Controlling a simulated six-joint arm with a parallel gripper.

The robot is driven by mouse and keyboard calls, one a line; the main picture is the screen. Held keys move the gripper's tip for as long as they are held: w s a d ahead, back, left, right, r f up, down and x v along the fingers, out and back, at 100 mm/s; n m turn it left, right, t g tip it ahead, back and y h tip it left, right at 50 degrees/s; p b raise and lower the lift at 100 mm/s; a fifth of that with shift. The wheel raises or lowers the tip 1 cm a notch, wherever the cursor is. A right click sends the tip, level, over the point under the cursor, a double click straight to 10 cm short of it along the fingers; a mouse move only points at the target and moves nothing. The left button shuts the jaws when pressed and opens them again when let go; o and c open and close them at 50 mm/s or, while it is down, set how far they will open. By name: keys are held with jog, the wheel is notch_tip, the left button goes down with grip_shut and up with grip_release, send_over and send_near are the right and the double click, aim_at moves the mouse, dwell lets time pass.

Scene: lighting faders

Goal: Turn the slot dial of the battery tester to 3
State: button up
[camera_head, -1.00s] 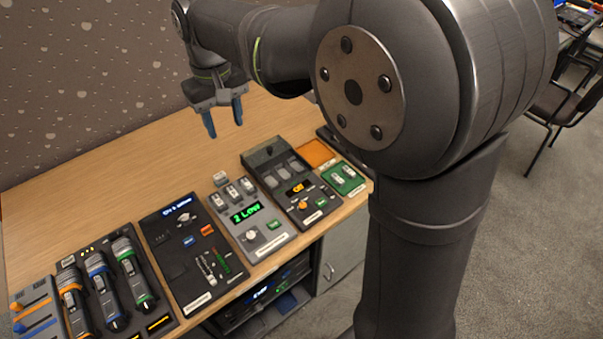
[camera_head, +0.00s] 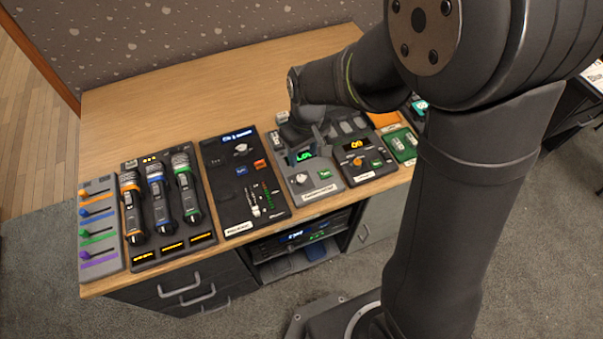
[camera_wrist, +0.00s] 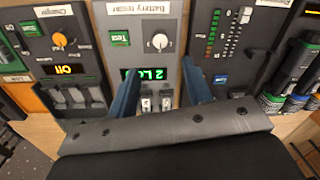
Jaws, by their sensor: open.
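The battery tester (camera_head: 316,192) is a grey panel on the desk, and it shows upside down in the wrist view (camera_wrist: 180,20). Its slot dial (camera_wrist: 160,41) is a round white knob, also visible in the head view (camera_head: 301,179). A green Test button (camera_wrist: 119,38) sits beside it. The green display (camera_wrist: 148,74) starts with "2 LO", its end covered by a finger. Several batteries (camera_wrist: 147,103) stand in the slots. My gripper (camera_wrist: 160,73) is open above the tester, its blue fingers either side of the display. The dial lies just beyond the fingertips, untouched.
The charger (camera_wrist: 60,60) with an orange knob is on one side of the tester. A dark panel with sliders (camera_head: 243,180) is on the other. Microphones (camera_head: 158,195) and coloured faders (camera_head: 98,230) stand further left. The desk behind (camera_head: 190,95) is clear.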

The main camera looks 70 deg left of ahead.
aim_at(302, 178)
jog(key=f, duration=1)
jog(key=shift+s, duration=0.3)
jog(key=c, duration=1)
jog(key=shift+r, duration=0.1)
jog(key=shift+m, duration=0.3)
jog(key=m, duration=0.5)
jog(key=shift+d+m, duration=0.1)
jog(key=shift+m, duration=0.2)
jog(key=m, duration=0.5)
jog(key=shift+m+y, duration=0.3)
